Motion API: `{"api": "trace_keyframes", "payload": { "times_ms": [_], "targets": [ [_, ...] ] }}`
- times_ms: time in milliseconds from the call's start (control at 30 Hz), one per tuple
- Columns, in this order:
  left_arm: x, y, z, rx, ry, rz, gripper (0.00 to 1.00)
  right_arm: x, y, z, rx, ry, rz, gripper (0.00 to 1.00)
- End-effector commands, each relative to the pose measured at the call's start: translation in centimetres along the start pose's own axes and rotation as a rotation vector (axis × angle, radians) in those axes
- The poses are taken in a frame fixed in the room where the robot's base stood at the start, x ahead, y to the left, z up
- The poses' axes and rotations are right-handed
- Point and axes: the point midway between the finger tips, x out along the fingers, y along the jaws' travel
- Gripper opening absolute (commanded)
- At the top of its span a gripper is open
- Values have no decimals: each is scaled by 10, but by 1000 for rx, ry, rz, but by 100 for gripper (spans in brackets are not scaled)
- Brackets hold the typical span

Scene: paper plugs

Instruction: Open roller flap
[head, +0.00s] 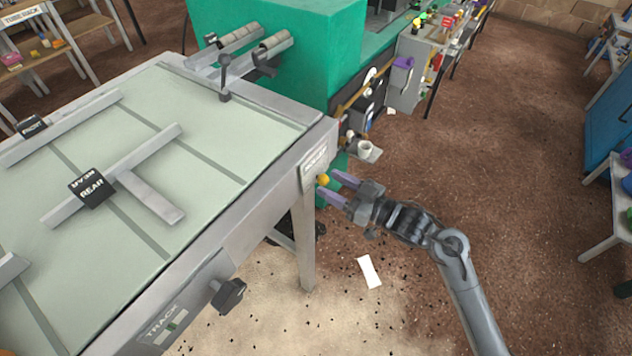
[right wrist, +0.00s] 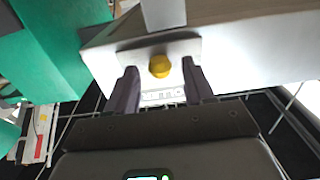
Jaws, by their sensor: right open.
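A yellow knob (head: 323,180) sticks out at the right corner end of the table frame, below a small label plate (head: 314,161) whose text I cannot read clearly. My right gripper (head: 336,187) is open, its purple fingers pointing at the knob. In the right wrist view the knob (right wrist: 160,67) shows between the two fingertips (right wrist: 160,76), with a gap on each side. The knob sits on a light grey plate (right wrist: 178,46). I cannot make out a separate flap edge. My left gripper is not in view.
A green machine (head: 310,50) with rollers stands behind. A black knob (head: 228,294) juts from the table's front side. A white paper (head: 369,271) lies on the floor.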

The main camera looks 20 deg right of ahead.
Motion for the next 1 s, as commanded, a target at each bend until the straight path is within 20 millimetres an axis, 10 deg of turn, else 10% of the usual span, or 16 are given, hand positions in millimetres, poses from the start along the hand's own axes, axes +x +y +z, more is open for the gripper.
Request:
{"api": "trace_keyframes", "payload": {
  "times_ms": [533,867,1000],
  "targets": [
    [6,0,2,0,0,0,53,3,2,0,1,0,7,53],
    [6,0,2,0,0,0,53,3,2,0,0,0,7,2],
    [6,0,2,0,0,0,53,3,2,0,0,0,7,0]
  ]
}}
